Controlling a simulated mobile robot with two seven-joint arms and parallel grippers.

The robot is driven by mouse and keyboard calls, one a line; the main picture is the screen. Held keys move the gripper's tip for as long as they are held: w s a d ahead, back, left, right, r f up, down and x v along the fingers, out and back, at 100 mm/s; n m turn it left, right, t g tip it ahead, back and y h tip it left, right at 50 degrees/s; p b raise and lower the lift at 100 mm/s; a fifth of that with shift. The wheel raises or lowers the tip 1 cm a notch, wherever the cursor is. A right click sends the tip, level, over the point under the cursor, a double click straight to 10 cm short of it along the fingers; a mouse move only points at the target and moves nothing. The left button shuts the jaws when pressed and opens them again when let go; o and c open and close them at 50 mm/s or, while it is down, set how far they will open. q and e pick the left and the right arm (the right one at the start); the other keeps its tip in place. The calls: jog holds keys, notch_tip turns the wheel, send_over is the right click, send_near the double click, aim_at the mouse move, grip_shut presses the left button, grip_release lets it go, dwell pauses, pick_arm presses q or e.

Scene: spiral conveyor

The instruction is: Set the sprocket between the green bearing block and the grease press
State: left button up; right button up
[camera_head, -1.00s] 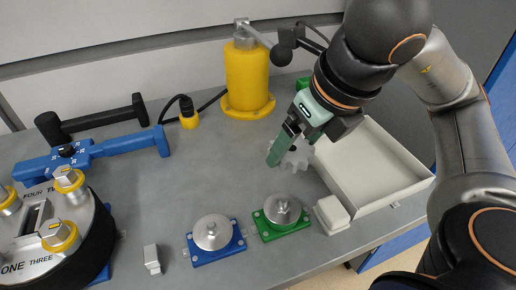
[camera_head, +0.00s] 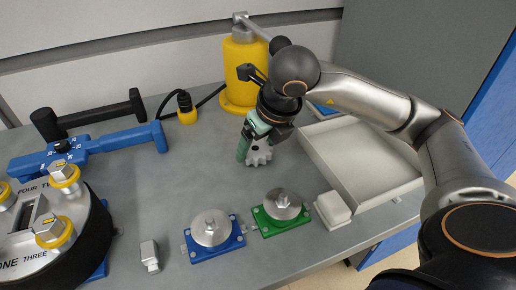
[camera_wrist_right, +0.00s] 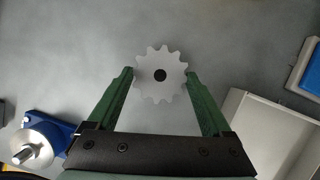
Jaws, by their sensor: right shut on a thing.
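The sprocket (camera_head: 260,153) is a light grey toothed disc with a dark centre hole; it also shows in the right wrist view (camera_wrist_right: 148,88). My right gripper (camera_head: 251,143) is shut on it, with a green finger (camera_wrist_right: 119,97) on either side. They are in the gap between the yellow grease press (camera_head: 246,68) at the back and the green bearing block (camera_head: 285,213) in front, a little left of the line between them. I cannot tell whether the sprocket touches the table. The green block carries a round silver cap. My left gripper is out of view.
A blue bearing block (camera_head: 222,247) sits left of the green one. A pale open tray (camera_head: 318,146) and a small white box (camera_head: 332,209) are at the right. A blue tool (camera_head: 125,141) and a round numbered fixture (camera_head: 82,243) fill the left. The middle table is clear.

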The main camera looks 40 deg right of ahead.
jog(key=shift+f, duration=0.45)
jog(key=shift+f, duration=0.1)
jog(key=o, duration=1.3)
